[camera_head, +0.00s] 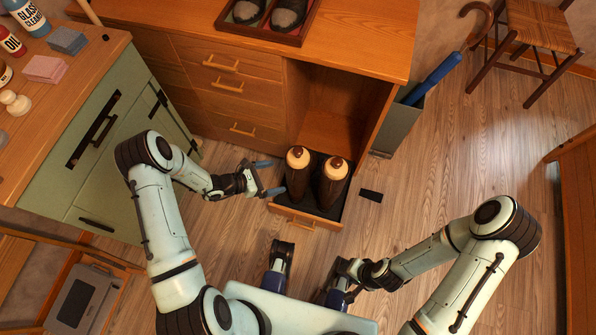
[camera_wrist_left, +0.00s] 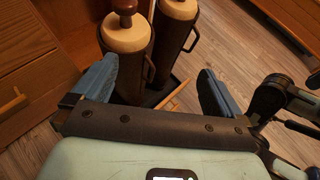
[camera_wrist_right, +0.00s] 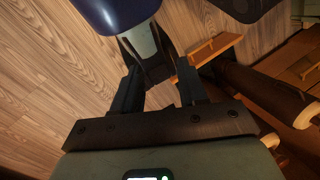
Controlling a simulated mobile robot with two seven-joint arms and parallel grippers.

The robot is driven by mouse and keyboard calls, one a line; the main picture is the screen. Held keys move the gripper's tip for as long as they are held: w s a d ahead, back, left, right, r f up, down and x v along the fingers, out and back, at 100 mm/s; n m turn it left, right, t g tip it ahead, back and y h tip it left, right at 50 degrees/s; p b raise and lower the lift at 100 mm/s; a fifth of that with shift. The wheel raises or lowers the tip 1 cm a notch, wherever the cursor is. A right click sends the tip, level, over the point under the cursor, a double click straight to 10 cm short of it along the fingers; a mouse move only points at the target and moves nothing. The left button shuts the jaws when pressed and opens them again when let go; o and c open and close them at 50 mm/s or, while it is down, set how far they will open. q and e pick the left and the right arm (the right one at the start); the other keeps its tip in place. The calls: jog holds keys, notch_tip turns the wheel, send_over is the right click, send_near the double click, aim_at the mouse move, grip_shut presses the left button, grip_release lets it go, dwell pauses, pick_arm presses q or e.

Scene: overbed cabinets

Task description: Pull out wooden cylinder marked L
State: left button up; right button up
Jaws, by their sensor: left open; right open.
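Two dark brown cylinders with pale wooden tops and knobs stand side by side in a pulled-out low drawer (camera_head: 299,219): the left one (camera_head: 297,182) and the right one (camera_head: 331,187). No L mark is legible on either. In the left wrist view the left cylinder (camera_wrist_left: 128,65) and right cylinder (camera_wrist_left: 175,38) show side handles. My left gripper (camera_head: 269,178) is open and empty, just left of the left cylinder, its blue fingers pointing towards it. My right gripper (camera_wrist_right: 158,78) is open and empty, low in front of the drawer and away from the cylinders.
The wooden desk (camera_head: 345,40) rises behind the drawer, with a tray of dark shoes on top. A green cabinet (camera_head: 110,150) stands left. A grey bin (camera_head: 400,125) with a blue rolled item stands right. A flat black object (camera_head: 371,195) lies on the floor.

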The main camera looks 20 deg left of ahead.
aim_at(298, 155)
pick_arm(q)
jog(key=shift+w+d+f+n+t+b, duration=0.25)
jog(key=shift+w+d+f+t+b, duration=0.5)
jog(key=shift+w, duration=1.35)
jog(key=shift+w+d+f+n+t+b, duration=0.1)
jog(key=shift+w+d+f+n+b, duration=0.3)
jog(key=shift+w+d, duration=1.25)
jog(key=shift+w+d+f+n+t+b, duration=0.15)
jog(key=shift+w+d+f+t+b, duration=0.35)
jog(key=shift+w, duration=2)
jog(key=shift+f, duration=0.2)
pick_arm(e)
jog(key=w+d+f+t, duration=0.1)
jog(key=w+d+f, duration=0.1)
jog(key=w+f, duration=0.2)
jog(key=shift+h, duration=0.3)
pick_arm(q)
jog(key=shift+s+f+g+y, duration=0.1)
jog(key=shift+g+y, duration=0.15)
jog(key=shift+y, duration=0.05)
jog(key=c, duration=1.5)
